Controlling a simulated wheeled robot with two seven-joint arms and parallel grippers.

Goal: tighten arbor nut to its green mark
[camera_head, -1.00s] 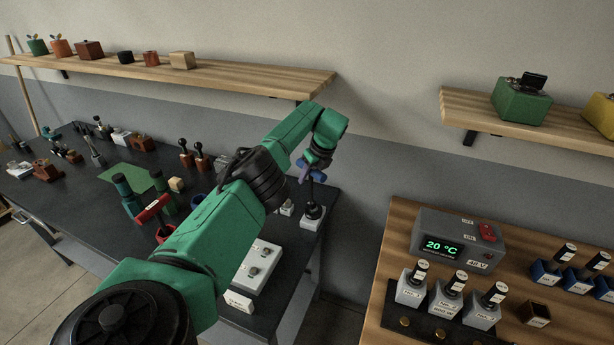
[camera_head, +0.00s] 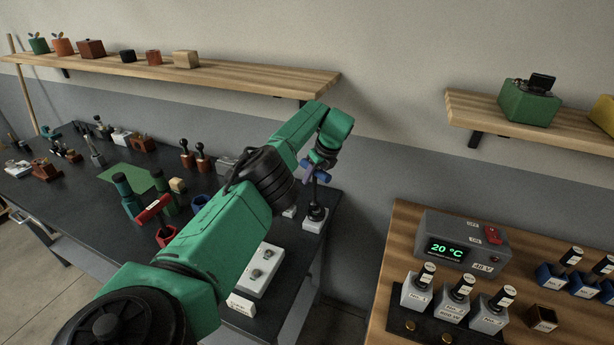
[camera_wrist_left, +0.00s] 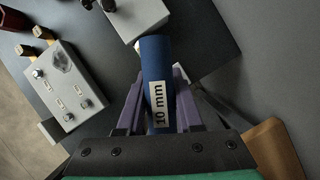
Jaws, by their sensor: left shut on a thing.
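My left gripper (camera_head: 315,172) is at the far right end of the dark bench, shut on a blue handle marked "10 mm" in the left wrist view (camera_wrist_left: 157,60). Purple fingers lie on both sides of the handle. In the head view the tool's dark shaft (camera_head: 315,193) runs down to a black round part (camera_head: 316,213) on a pale block (camera_head: 314,226). The pale block also shows at the top of the left wrist view (camera_wrist_left: 143,14). I cannot make out the arbor nut or its green mark. My right gripper is not in view.
A grey box with knobs (camera_head: 262,262) stands on the bench near the pale block and shows in the left wrist view (camera_wrist_left: 66,92). A wooden table (camera_head: 400,235) with a heater unit (camera_head: 470,247) is at right, across a gap.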

